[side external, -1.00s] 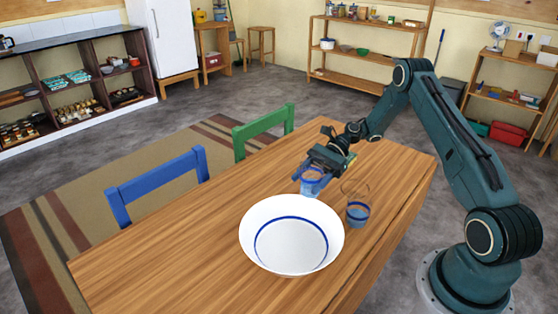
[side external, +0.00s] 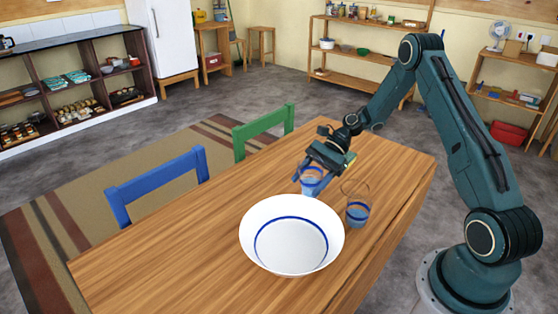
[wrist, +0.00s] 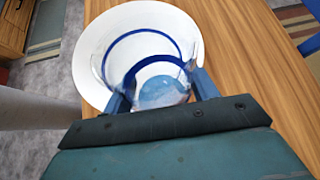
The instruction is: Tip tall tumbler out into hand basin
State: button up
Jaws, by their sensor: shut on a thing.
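A clear glass tumbler (side external: 311,179) with blue liquid in it is held between the fingers of my gripper (side external: 310,183), close behind the rim of the hand basin. The hand basin (side external: 262,215) is a wide white bowl with a blue ring inside, standing on the table. In the wrist view the held tumbler (wrist: 160,92) shows between my two blue fingers, in front of the basin (wrist: 88,60). I see no liquid in the basin. A second clear tumbler (side external: 357,212) with blue liquid stands upright to the right of the basin.
The wooden table (side external: 180,255) has free room left of the basin. A blue chair (side external: 158,183) and a green chair (side external: 262,130) stand along its far side. The second tumbler stands close to the basin and the held tumbler. Shelves line the walls, well away.

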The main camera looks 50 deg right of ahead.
jog(key=shift+s+a+r+n+t+h, duration=0.2)
jog(key=shift+a+h, duration=0.45)
jog(key=shift+h, duration=0.45)
jog(key=shift+s+a+n+t+h, duration=0.15)
jog(key=shift+a+n+h, duration=0.15)
jog(key=shift+a+h, duration=0.55)
jog(key=shift+d+f+h, duration=0.25)
jog(key=shift+f+h, duration=0.1)
jog(key=shift+h, duration=0.8)
jog(key=shift+d+r+n+t+h, duration=0.1)
jog(key=shift+r+n+t+h, duration=0.2)
jog(key=shift+r+h, duration=0.3)
jog(key=shift+f+t+h+p, duration=0.25)
jog(key=shift+f+h+p, duration=0.1)
jog(key=shift+f+h, duration=0.65)
jog(key=shift+f+h, duration=0.35)
jog(key=shift+h, duration=0.35)
jog(key=shift+s+a+f+n+t+h+p, duration=0.1)
jog(key=shift+a+f+n+t+h+p, duration=0.1)
jog(key=shift+a+t+h+p, duration=0.15)
jog(key=shift+s+a+f+n+t+h+p, duration=0.15)
jog(key=shift+a+n+h+p, duration=0.1)
jog(key=shift+a+h, duration=0.2)
jog(key=shift+a+r+h, duration=0.2)
jog(key=shift+r+h, duration=0.4)
jog(key=shift+h, duration=0.3)
jog(key=shift+d, duration=0.1)
